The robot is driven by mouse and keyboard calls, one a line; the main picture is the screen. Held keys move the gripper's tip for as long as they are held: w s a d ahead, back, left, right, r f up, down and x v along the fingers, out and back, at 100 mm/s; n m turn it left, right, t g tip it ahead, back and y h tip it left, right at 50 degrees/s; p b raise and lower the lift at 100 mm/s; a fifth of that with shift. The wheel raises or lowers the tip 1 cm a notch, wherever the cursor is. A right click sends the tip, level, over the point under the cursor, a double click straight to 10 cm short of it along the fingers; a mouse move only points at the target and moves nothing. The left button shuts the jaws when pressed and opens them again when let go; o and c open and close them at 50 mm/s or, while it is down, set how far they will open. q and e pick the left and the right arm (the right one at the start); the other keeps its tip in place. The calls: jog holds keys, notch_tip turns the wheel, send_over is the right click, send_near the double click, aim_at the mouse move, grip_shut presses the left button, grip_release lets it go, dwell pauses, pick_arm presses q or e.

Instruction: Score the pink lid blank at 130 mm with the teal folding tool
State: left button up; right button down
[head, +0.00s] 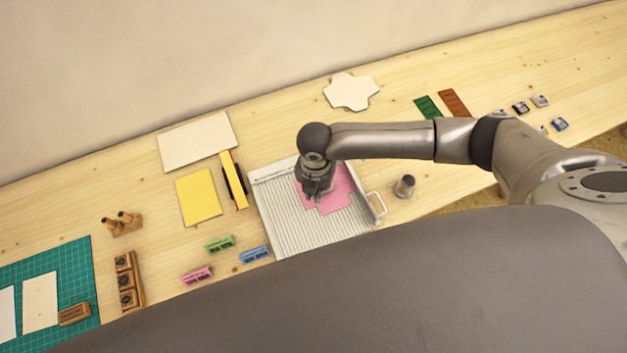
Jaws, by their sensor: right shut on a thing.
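The pink lid blank (342,193) lies on the white grooved scoring board (283,222) in the middle of the table. My right gripper (314,198) reaches down over the left part of the blank and covers some of it. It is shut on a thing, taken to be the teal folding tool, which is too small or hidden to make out. Whether it touches the blank cannot be told. My left gripper is not in view.
A metal handle (377,206) and a small dark cylinder (404,186) stand right of the board. Yellow card (198,197) lies left. Green (219,244), blue (255,254) and pink (197,275) small blocks lie in front-left. A cutting mat (75,268) is far left.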

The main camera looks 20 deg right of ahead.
jog(key=shift+p, duration=0.55)
dwell(0.7)
jog(key=shift+f+b, duration=0.35)
jog(key=shift+f, duration=0.45)
dwell(1.0)
jog(key=shift+w, duration=0.1)
jog(key=shift+w+b, duration=0.35)
jog(key=shift+w, duration=0.55)
jog(key=shift+w, duration=0.15)
jog(key=shift+w+b, duration=0.3)
jog(key=shift+w, duration=0.6)
jog(key=shift+w, duration=0.15)
